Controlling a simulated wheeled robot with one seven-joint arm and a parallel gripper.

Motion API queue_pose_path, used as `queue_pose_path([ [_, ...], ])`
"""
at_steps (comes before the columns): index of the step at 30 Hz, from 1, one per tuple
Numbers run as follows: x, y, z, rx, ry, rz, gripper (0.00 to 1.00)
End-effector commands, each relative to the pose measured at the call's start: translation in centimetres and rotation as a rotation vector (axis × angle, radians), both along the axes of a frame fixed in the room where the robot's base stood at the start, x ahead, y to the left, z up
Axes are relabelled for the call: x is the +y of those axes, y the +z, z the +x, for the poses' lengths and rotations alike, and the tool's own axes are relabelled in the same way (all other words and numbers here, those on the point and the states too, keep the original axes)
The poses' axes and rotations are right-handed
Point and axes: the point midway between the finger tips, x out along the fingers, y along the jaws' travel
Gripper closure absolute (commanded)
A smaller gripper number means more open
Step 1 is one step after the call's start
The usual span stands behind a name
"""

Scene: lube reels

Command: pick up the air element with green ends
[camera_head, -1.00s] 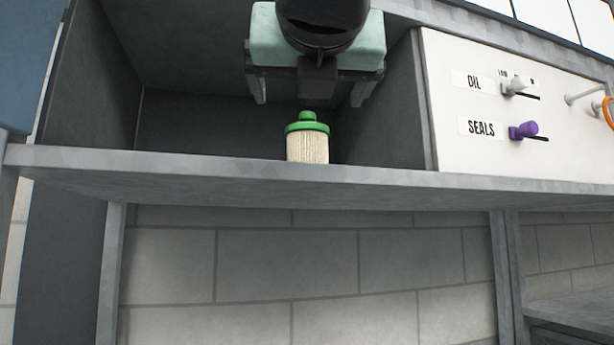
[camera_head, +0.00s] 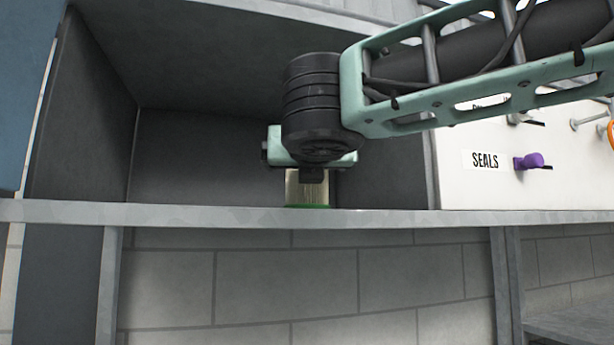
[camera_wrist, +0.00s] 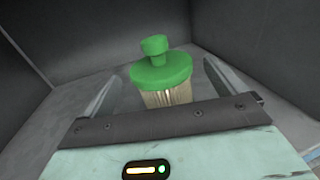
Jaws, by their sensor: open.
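The air element (camera_wrist: 163,74) has a green top cap with a knob and a pale pleated body, and stands upright on the shelf floor in the wrist view. It lies between the two open fingers of my gripper (camera_wrist: 158,88), with a gap visible on each side. In the head view, the lower part of the air element (camera_head: 306,190) shows its pale body and green bottom rim. Its top is hidden there behind my gripper and wrist.
The element stands in a dark grey cubby with walls at left (camera_head: 85,120), back and right. The shelf's front edge (camera_head: 200,213) runs below it. To the right is a white panel with a SEALS label (camera_head: 485,160) and a purple knob (camera_head: 530,161).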

Motion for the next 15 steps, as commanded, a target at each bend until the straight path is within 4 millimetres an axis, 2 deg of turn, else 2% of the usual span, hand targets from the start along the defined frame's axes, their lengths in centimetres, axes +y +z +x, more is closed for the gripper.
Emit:
queue_pose_path([
  [1, -0.2, 0.6, 0.8, 0.001, -0.002, -0.002, 0.04],
  [6, 0.0, 0.3, 2.6, 0.0, 0.0, -0.001, 0.04],
  [14, 0.0, 0.1, 2.8, 0.0, 0.001, 0.001, 0.04],
  [15, 0.0, 0.1, 2.8, 0.0, 0.001, 0.001, 0.12],
])
